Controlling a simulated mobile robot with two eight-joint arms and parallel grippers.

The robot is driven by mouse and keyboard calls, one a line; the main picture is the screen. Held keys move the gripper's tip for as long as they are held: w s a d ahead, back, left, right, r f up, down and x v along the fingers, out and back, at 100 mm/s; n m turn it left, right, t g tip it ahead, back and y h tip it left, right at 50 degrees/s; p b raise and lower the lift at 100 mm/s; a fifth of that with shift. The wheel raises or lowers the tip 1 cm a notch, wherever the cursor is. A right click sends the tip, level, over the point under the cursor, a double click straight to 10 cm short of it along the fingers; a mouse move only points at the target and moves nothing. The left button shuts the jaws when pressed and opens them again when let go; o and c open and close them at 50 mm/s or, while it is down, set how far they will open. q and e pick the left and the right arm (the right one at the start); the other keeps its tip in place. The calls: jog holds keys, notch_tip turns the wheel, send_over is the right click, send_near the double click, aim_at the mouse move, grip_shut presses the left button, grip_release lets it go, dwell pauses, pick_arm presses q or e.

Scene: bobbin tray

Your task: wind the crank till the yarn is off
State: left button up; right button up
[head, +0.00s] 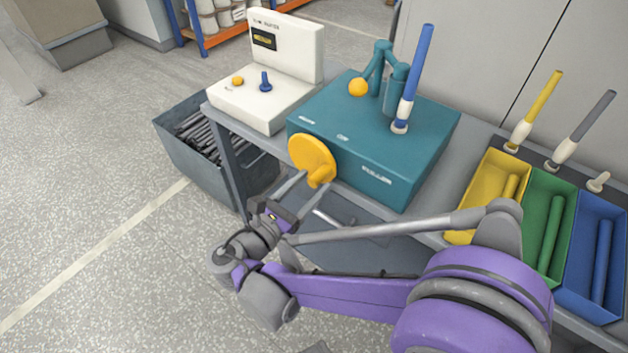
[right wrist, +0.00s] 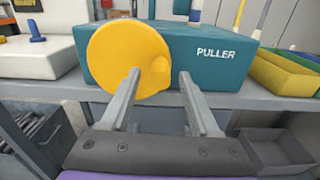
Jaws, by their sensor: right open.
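The crank is a yellow disc (head: 311,156) with a stubby yellow knob (head: 321,177) on the front of the teal puller box (head: 365,150). A blue bobbin (head: 417,68) with a white base stands tilted on top of the box, beside a teal arm (head: 383,62) with an orange ball. My right gripper (head: 295,187) is open in front of the disc. In the right wrist view its two fingers (right wrist: 158,100) reach toward the disc (right wrist: 128,62), with the knob (right wrist: 160,76) between them and a little ahead. I cannot tell whether they touch it. My left gripper is not in view.
Yellow (head: 465,190), green (head: 571,200) and blue (head: 616,221) trays holding rods stand right of the box. Yellow and grey bobbins stand behind them. A white control box (head: 250,105) stands left. A grey bin (head: 176,160) of dark rods sits below. Open floor lies left.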

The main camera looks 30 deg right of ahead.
jog(key=shift+x, duration=0.9)
jog(key=shift+c, duration=0.4)
grip_shut()
